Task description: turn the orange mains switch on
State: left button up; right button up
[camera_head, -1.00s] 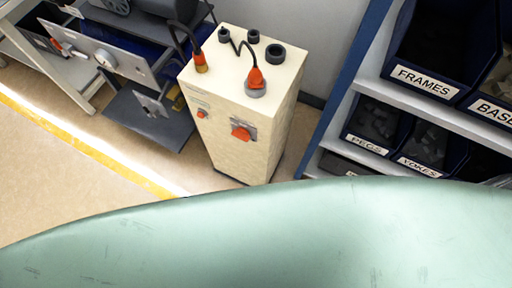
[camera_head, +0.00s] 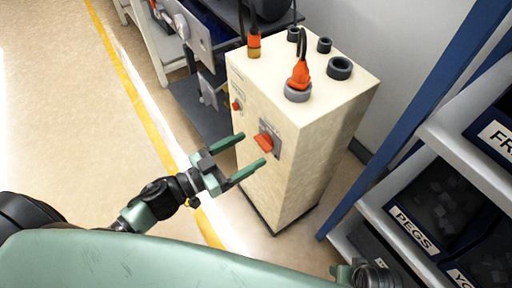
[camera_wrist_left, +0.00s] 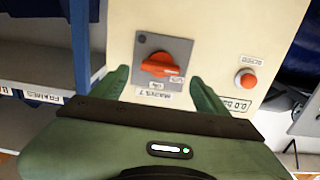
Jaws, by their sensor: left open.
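The orange mains switch (camera_head: 264,144) sits on a grey plate on the front of a cream cabinet (camera_head: 262,190). In the left wrist view the switch (camera_wrist_left: 160,66) is ahead of the fingers, its handle lying nearly level in the picture. Small labels below it appear upside down and are hard to read. My left gripper (camera_head: 251,149) is open and empty, its green fingers pointing at the switch. In the left wrist view the fingertips (camera_wrist_left: 159,77) stand to either side of the switch plate, with no visible contact. My right gripper is not clearly visible.
A red button (camera_wrist_left: 247,80) is beside the switch on the same face. Orange plugs with cables (camera_head: 300,75) and black sockets (camera_head: 340,68) are on the cabinet top. A shelf with bins (camera_head: 440,205) stands at the right. Open floor (camera_head: 70,90) lies left.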

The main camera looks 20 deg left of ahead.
aim_at(264, 143)
pick_arm(q)
jog(key=shift+x, duration=1.45)
jog(key=c, duration=1.4)
